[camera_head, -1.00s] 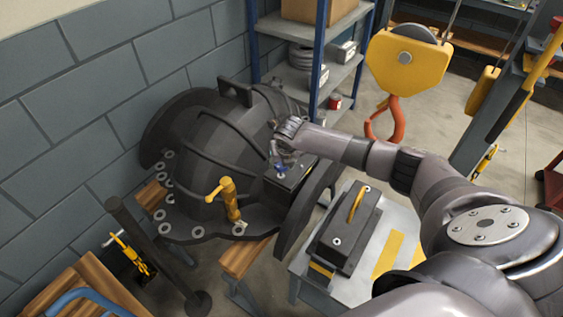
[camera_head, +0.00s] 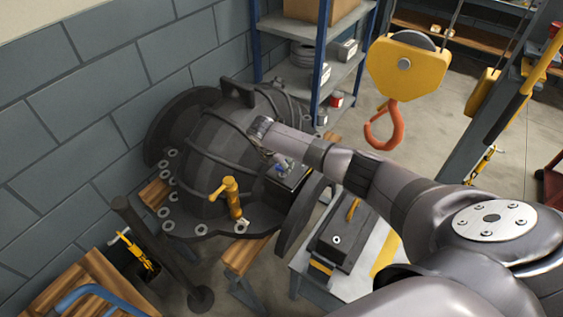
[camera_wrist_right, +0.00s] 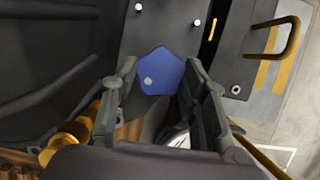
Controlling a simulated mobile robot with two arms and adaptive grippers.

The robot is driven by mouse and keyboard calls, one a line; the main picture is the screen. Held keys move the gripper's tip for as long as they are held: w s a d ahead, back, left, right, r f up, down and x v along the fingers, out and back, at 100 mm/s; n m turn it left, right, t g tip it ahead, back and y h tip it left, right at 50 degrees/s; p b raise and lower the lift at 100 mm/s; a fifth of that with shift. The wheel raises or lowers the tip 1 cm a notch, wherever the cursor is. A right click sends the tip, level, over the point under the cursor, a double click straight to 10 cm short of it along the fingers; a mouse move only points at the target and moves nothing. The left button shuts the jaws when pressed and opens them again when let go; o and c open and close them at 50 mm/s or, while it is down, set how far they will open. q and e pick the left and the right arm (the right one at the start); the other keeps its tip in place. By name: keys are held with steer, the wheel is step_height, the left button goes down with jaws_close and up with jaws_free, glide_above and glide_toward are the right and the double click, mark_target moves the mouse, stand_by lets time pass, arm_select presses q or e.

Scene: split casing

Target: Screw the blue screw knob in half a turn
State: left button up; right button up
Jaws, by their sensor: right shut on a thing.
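The blue screw knob (camera_wrist_right: 162,70) is a rounded, five-lobed knob with a pale dot on its face. It sits on the dark box-like block (camera_wrist_right: 190,28) on the side of the big dark casing (camera_head: 205,145). In the head view the knob (camera_head: 283,167) shows as a small blue spot, partly hidden by my gripper. My right gripper (camera_wrist_right: 153,82) is shut on the knob, one finger on each side of it. In the head view the right gripper (camera_head: 274,156) reaches down to the block from above. My left gripper is not in view.
A yellow crank-like handle (camera_head: 230,195) stands on the casing flange. A dark cover with a yellow handle (camera_head: 352,210) lies on a table to the right. A yellow hoist block with an orange hook (camera_head: 385,127) hangs behind my arm. A shelf (camera_head: 310,70) stands behind.

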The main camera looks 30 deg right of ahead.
steer(key=m, duration=0.1)
steer(key=m+g+b, duration=0.1)
steer(key=m, duration=0.1)
steer(key=shift+w+m+h, duration=0.2)
steer(key=shift+m+h, duration=0.1)
steer(key=shift+w+m+g+b, duration=0.1)
steer(key=shift+m+g+b, duration=0.8)
steer(key=shift+m, duration=0.6)
steer(key=o, duration=1.1)
steer(key=v, duration=1.2)
steer(key=shift+d+r, duration=0.1)
